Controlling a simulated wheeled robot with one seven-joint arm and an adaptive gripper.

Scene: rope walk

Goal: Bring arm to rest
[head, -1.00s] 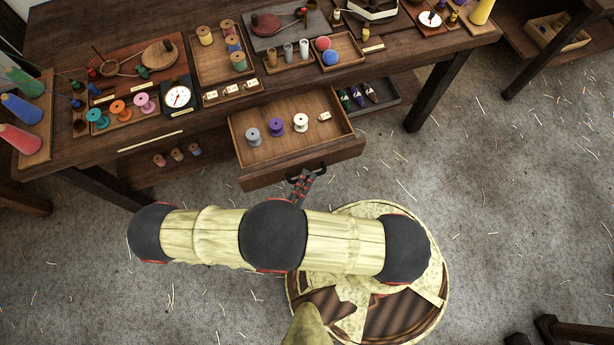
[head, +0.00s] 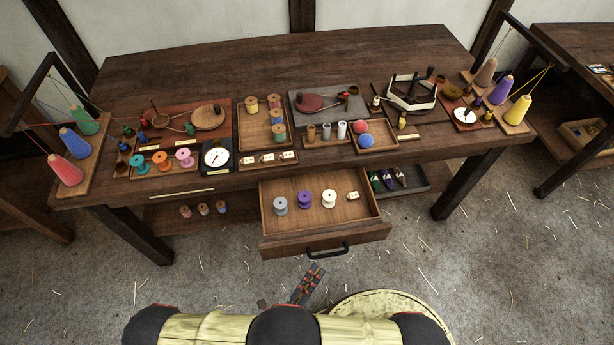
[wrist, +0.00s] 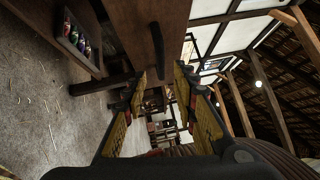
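My arm lies across the bottom of the head view, with pale yellow links and dark joints. My gripper (head: 308,284) shows there only in part, just in front of the open drawer and apart from its handle (head: 327,250). In the wrist view my gripper (wrist: 160,105) has its two fingers well apart with nothing between them. The wrist view is turned on its side and looks past the table's edge into the room.
The open drawer (head: 382,231) holds grey, purple and white spools and a small tag. The workbench (head: 240,60) above carries cones, spools, a dial and trays. A lower tray (head: 424,184) holds several small shuttles. Straw-strewn floor (head: 500,270) is clear at right.

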